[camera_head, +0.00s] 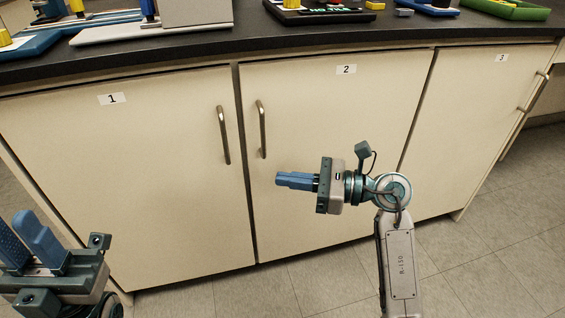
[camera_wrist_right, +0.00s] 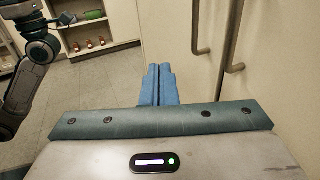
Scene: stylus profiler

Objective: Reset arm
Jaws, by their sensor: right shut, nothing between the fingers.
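My right gripper (camera_head: 279,180) is held in front of the cabinet doors, with its blue fingers pointing left. The fingers are closed together and hold nothing. In the right wrist view the same blue fingers (camera_wrist_right: 158,70) lie side by side. My left gripper (camera_head: 20,232) is at the lower left corner of the head view, with its blue fingers pointing up and a gap between them. Nothing shows between them. Part of the left gripper is cut off by the picture edge.
A dark counter (camera_head: 200,42) with instruments and trays runs across the top. Below it are cream cabinet doors (camera_head: 330,120) numbered 1, 2 and 3, with metal handles (camera_head: 262,130). Tiled floor (camera_head: 500,260) is clear at the lower right. Open shelves (camera_wrist_right: 95,30) show in the right wrist view.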

